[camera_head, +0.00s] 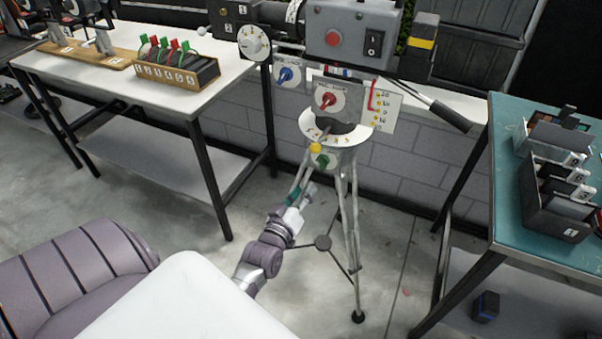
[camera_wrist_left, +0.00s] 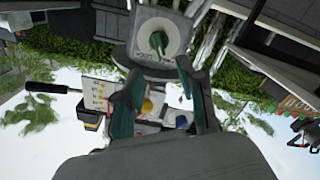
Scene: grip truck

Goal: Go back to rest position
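My left gripper (camera_head: 299,192) is low in front of the tripod stand (camera_head: 345,230) in the head view. In the left wrist view its two teal fingers stand apart with nothing between them, so the left gripper (camera_wrist_left: 160,78) is open. The stand carries a panel with a red knob (camera_head: 327,100) and, below it, a green knob (camera_head: 323,160). The green knob also shows in the left wrist view (camera_wrist_left: 158,42), beyond the fingertips and apart from them. My right gripper is in neither view.
A white table (camera_head: 120,85) at left holds a wooden rack of red and green handled items (camera_head: 175,72). A teal table (camera_head: 510,200) at right holds dark boxes (camera_head: 560,200). A small blue-black block (camera_head: 486,306) lies on its lower shelf. Grey floor is open between the tables, around the tripod legs.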

